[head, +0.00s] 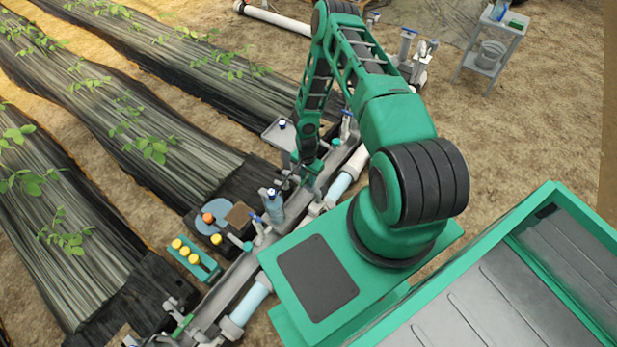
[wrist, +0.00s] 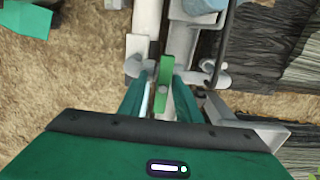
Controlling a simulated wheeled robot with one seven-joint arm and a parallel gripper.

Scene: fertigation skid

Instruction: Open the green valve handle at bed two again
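In the wrist view the green valve handle (wrist: 164,88) is a flat bar with a round pivot, standing lengthwise in the picture, roughly in line with the pale pipe (wrist: 147,28) above it. My gripper (wrist: 161,90) has one teal finger on each side of the handle. A thin pale strip shows between the left finger and the handle; the right finger looks very close, and contact cannot be told. In the head view my gripper (head: 309,172) is down at the pipe row, and the handle there is hidden. Another green handle (head: 182,325) shows at the lower left.
Blue-handled valves (head: 262,222) stand along the grey channel (head: 232,280). A teal block with yellow caps (head: 193,258) and a blue plate (head: 215,214) lie left of it. Covered plant beds (head: 150,125) fill the left. A grey cart (head: 490,48) stands at the back right.

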